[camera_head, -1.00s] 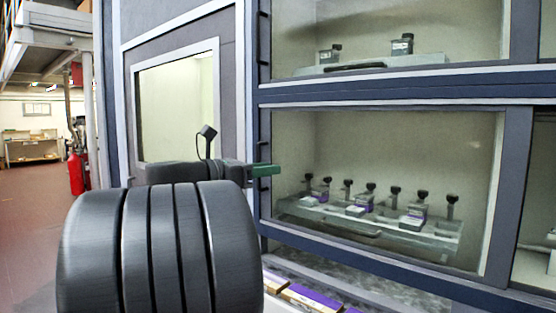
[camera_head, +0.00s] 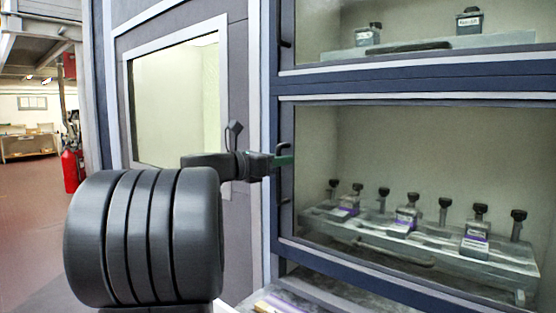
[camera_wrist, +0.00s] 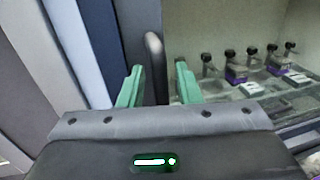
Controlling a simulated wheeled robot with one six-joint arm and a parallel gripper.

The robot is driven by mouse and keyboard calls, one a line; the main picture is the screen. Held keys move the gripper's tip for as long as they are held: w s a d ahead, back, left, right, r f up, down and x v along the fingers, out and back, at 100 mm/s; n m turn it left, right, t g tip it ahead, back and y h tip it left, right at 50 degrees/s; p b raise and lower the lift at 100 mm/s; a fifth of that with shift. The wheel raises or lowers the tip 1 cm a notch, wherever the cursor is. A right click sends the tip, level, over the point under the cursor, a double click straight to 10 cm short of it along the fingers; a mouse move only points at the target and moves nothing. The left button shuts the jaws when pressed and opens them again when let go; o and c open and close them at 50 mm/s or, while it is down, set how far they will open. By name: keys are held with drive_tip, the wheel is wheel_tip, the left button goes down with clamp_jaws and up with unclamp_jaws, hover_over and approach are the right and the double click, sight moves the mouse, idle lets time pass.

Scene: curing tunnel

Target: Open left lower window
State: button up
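The left lower window (camera_head: 283,120) is a clear pane in a dark blue-grey frame, and it looks shut. Its grey curved handle (camera_wrist: 154,62) stands upright on the left side of the frame. In the head view my gripper (camera_head: 286,160) is at that left frame edge and hides part of the handle. In the wrist view my gripper (camera_wrist: 160,84) is open, its two green fingers apart with the handle seen in the gap between them. I cannot tell whether either finger touches the handle.
Behind the pane a grey rack (camera_head: 390,245) holds several small bottles and dark-topped posts. An upper window (camera_head: 410,72) sits above. A pale framed panel (camera_head: 175,100) is left of my gripper. A red extinguisher (camera_head: 70,170) stands far left by open floor.

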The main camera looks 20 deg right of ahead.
drive_tip(key=shift+c, duration=0.2)
clamp_jaws()
drive_tip(key=shift+s, duration=0.1)
